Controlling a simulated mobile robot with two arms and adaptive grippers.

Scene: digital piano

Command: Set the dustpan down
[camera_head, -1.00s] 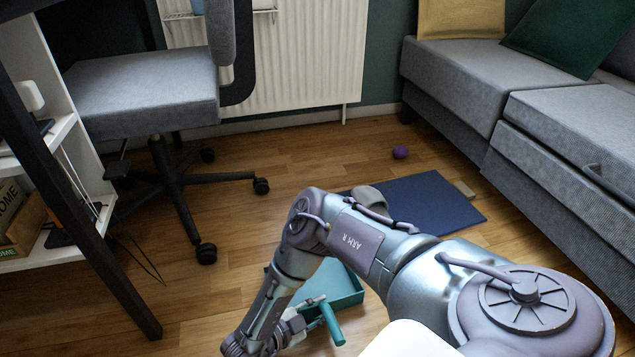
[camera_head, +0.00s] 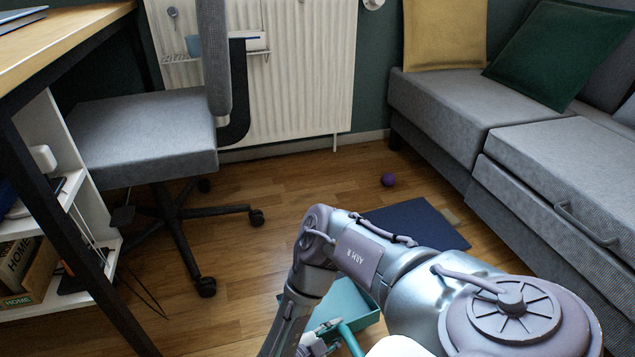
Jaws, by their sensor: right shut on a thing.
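The teal dustpan (camera_head: 350,303) is low in the picture, partly behind my right arm. Its pan faces up, and its handle (camera_head: 350,341) runs down toward the bottom edge. My right gripper (camera_head: 318,342) is shut on the dustpan, at its near side. The gripper is partly cut off by the bottom edge, and the fingertips are hard to make out. I cannot tell whether the pan touches the wooden floor. My left gripper is not in view.
A dark blue mat (camera_head: 418,222) lies beyond my arm, with a purple ball (camera_head: 388,179) behind it. A grey sofa (camera_head: 455,120) stands right. A swivel chair (camera_head: 150,135) and desk (camera_head: 60,45) stand left. Wooden floor (camera_head: 235,270) is clear between.

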